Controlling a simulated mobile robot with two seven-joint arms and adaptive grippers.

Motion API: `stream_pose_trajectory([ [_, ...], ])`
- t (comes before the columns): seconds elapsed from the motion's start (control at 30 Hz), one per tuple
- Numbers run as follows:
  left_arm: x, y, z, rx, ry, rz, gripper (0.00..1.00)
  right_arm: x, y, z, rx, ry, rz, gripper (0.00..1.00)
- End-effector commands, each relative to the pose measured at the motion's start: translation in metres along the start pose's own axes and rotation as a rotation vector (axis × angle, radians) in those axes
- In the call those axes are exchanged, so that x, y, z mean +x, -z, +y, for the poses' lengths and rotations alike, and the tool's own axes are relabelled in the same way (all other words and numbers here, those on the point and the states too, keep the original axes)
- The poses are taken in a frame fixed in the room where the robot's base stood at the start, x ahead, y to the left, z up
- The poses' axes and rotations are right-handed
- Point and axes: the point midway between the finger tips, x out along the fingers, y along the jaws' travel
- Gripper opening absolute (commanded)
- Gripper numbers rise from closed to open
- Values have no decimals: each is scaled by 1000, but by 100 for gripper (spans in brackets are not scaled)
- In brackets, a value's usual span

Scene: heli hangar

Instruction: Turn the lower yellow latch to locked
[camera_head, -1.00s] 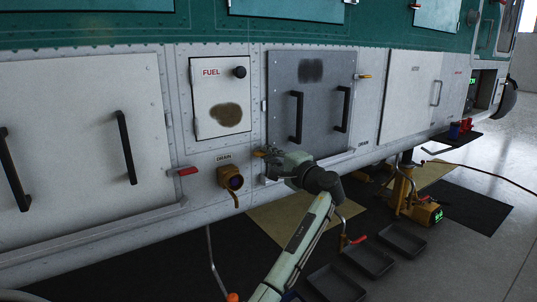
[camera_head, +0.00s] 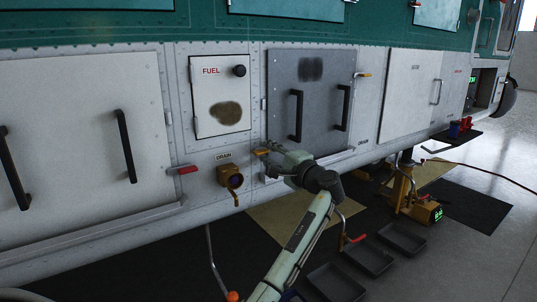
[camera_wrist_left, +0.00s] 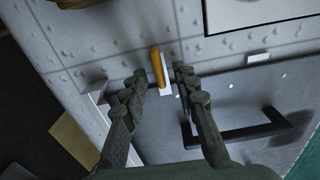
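The lower yellow latch (camera_head: 261,152) sits at the lower left edge of the grey door panel (camera_head: 283,75), right of the drain fitting. In the left wrist view the yellow latch (camera_wrist_left: 158,68) is a short bar on a pale mount, its length running roughly along my fingers. My left gripper (camera_head: 273,160) is at the latch, partly covering the door's lower left corner. In the wrist view the left gripper (camera_wrist_left: 160,73) is open, with one finger to each side of the latch and gaps between. My right gripper is not in view.
An upper yellow latch (camera_head: 362,75) is at the door's right edge. Two black handles stand out from the door, the nearer being the left handle (camera_head: 296,116). The brass drain fitting (camera_head: 230,178) and a red latch (camera_head: 187,170) are to the left. Black trays (camera_head: 370,258) lie on the floor.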

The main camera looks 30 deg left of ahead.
Motion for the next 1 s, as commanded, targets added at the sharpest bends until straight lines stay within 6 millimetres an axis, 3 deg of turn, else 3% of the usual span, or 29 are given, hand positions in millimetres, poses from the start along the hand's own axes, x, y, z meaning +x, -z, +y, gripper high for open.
stream_pose_trajectory([
  [0.23,-15,1,0,-1,1,2,29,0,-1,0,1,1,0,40],
  [0.7,-105,0,0,-1,-2,1,29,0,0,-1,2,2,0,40],
  [1.0,-121,0,0,1,0,0,29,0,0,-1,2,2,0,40],
])
